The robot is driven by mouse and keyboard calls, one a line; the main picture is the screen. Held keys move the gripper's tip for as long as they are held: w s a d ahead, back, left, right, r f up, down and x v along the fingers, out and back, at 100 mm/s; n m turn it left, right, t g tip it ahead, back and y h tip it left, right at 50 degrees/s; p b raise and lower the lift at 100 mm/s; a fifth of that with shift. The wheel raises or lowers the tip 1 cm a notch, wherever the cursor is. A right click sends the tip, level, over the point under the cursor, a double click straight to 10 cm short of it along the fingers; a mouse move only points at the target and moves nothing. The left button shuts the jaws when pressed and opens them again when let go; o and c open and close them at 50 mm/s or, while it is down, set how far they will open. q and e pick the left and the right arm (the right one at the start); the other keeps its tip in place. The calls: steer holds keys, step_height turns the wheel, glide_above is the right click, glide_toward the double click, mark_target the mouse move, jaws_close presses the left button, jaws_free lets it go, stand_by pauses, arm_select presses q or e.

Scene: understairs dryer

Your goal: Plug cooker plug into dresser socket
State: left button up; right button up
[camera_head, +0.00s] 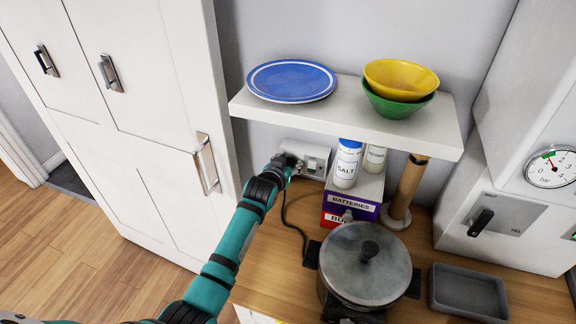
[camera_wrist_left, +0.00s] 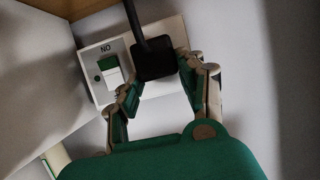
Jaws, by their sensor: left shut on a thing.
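The dresser socket (camera_head: 316,158) is a pale double plate on the wall under the shelf. In the left wrist view the socket plate (camera_wrist_left: 175,32) shows a green and white switch beside the plug. My left gripper (camera_head: 288,162) is at the socket's left half. It is shut on the black cooker plug (camera_wrist_left: 153,60), whose cord leads away at the top of the left wrist view. The plug lies over the socket face; I cannot tell whether its pins are in. The cooker (camera_head: 365,262), a lidded steel pot, stands on the dresser top with a dark cord beside it. My right gripper is out of view.
Above the socket, a shelf (camera_head: 330,118) holds a blue plate and stacked bowls. A salt jar (camera_head: 346,165) on boxes and a paper roll holder (camera_head: 408,190) stand right of the socket. A grey tray (camera_head: 468,292) lies right of the cooker. A white cupboard (camera_head: 150,130) flanks the left.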

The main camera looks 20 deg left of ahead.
arm_select(q)
steer(key=shift+w, duration=0.3)
steer(key=o, duration=1.3)
steer(key=shift+c, duration=0.2)
